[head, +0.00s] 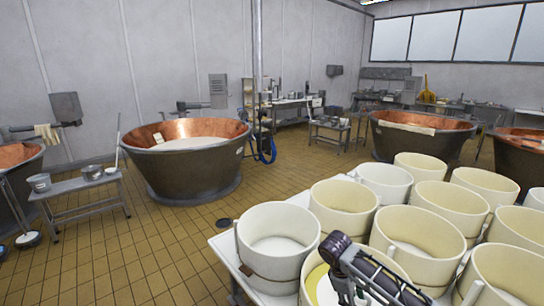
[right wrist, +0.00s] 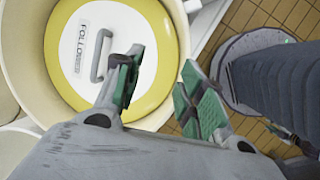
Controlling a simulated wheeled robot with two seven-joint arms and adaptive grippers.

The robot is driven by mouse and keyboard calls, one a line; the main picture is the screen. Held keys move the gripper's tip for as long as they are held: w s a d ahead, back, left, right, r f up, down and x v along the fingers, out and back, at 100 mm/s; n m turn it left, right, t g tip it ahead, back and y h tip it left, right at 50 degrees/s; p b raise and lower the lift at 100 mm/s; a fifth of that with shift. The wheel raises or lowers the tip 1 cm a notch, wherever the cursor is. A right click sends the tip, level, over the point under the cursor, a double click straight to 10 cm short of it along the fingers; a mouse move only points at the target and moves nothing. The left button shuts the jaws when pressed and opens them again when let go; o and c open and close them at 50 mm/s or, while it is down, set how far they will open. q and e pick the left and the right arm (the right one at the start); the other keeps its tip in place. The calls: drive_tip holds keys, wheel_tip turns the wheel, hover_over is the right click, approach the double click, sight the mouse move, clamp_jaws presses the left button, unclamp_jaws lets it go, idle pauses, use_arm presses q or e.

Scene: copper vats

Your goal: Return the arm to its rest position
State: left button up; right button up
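My right arm (head: 375,275) reaches over the near moulds at the bottom of the head view; its fingertips cannot be made out there. In the right wrist view my right gripper (right wrist: 163,75) is open, its two green-padded fingers apart with nothing between them. Beyond the left finger, a white and yellow follower disc (right wrist: 78,50) with a grey handle lies inside a cream mould (right wrist: 28,88). The disc's yellow edge (head: 318,284) also shows in the head view, partly hidden by my arm.
Several cream moulds (head: 277,240) crowd a white table (head: 222,243) around my right arm. A copper vat (head: 190,170) stands back left, another (head: 420,140) back right. A low bench (head: 80,187) holds pots at left. The tiled floor (head: 140,255) between is clear.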

drive_tip(key=s+a+f+m+t+y, duration=0.1)
drive_tip(key=s+a+f+m+y, duration=0.15)
drive_tip(key=s+a, duration=0.4)
drive_tip(key=s+a+f+m+t+y, duration=0.1)
drive_tip(key=s+a+f+t+y, duration=0.15)
drive_tip(key=s+a, duration=0.35)
drive_tip(key=shift+s+d+r+m, duration=1.35)
drive_tip(key=shift+s+d+m, duration=1.2)
drive_tip(key=shift+s+d, duration=2.35)
wheel_tip(320, 180, down, 38)
drive_tip(key=s+d+f+b, duration=0.1)
drive_tip(key=s+d+b, duration=0.1)
drive_tip(key=b, duration=0.3)
use_arm(q)
drive_tip(key=w+a+f+b, duration=0.1)
drive_tip(key=a+f+b, duration=0.4)
drive_tip(key=f, duration=0.5)
drive_tip(key=shift+w+y, duration=0.3)
drive_tip(key=shift+w, duration=0.1)
use_arm(e)
drive_tip(key=s+d+f, duration=0.3)
drive_tip(key=s+f, duration=0.7)
drive_tip(key=f, duration=0.2)
drive_tip(key=s+d+f+g+h, duration=0.1)
drive_tip(key=s+d+f, duration=0.2)
drive_tip(key=s+f, duration=0.8)
drive_tip(key=shift+s+f+n, duration=0.15)
drive_tip(key=shift+f+n, duration=0.15)
drive_tip(key=shift+f, duration=0.15)
